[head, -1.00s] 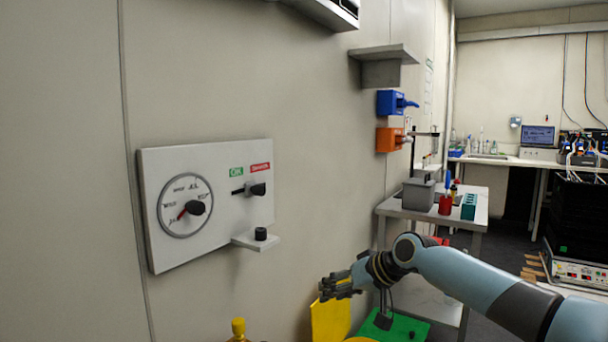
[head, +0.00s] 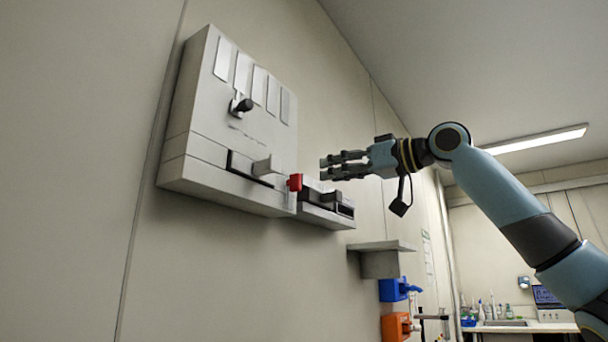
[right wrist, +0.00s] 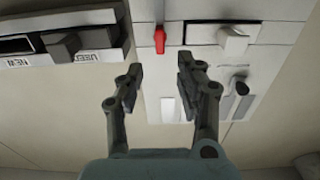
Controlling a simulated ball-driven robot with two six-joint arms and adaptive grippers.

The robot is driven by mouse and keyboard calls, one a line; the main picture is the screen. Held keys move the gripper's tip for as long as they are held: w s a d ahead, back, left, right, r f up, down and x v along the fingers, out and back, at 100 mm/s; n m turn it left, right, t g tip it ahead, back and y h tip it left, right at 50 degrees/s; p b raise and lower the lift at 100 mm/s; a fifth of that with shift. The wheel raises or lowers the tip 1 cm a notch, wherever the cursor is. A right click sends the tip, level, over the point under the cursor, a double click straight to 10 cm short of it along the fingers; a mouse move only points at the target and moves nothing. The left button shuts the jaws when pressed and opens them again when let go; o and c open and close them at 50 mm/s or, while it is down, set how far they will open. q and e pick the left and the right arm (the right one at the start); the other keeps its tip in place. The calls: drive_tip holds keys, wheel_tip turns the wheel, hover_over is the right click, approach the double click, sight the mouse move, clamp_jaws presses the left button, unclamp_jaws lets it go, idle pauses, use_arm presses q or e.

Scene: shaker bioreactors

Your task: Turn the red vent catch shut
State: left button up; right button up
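The red vent catch (head: 295,182) sits at the lower right edge of the large grey wall box (head: 190,172), beside a smaller box. In the right wrist view the red catch (right wrist: 160,40) hangs as a small lever on a pale plate, beyond the fingertips and between their lines. My right gripper (head: 322,167) is in front of the wall, a little right of the catch and apart from it. It also shows in the right wrist view (right wrist: 160,82), with its two fingers spread and nothing between them. My left gripper is not in view.
A smaller box (head: 328,216) with a dark slider adjoins the large box. A grey handle (head: 266,167) and a black-knobbed lever (head: 241,105) stick out of the large box. A grey shelf (head: 381,246) juts from the wall below. Open air lies below the large box.

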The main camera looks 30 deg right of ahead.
sight(300, 180)
drive_tip(key=p+x, duration=0.3)
drive_tip(key=x, duration=0.4)
drive_tip(key=shift+w+a+r, duration=0.1)
drive_tip(key=shift+r, duration=0.05)
drive_tip(key=shift+w+a, duration=0.15)
drive_tip(key=shift+w, duration=0.25)
drive_tip(key=shift+c, duration=0.3)
clamp_jaws()
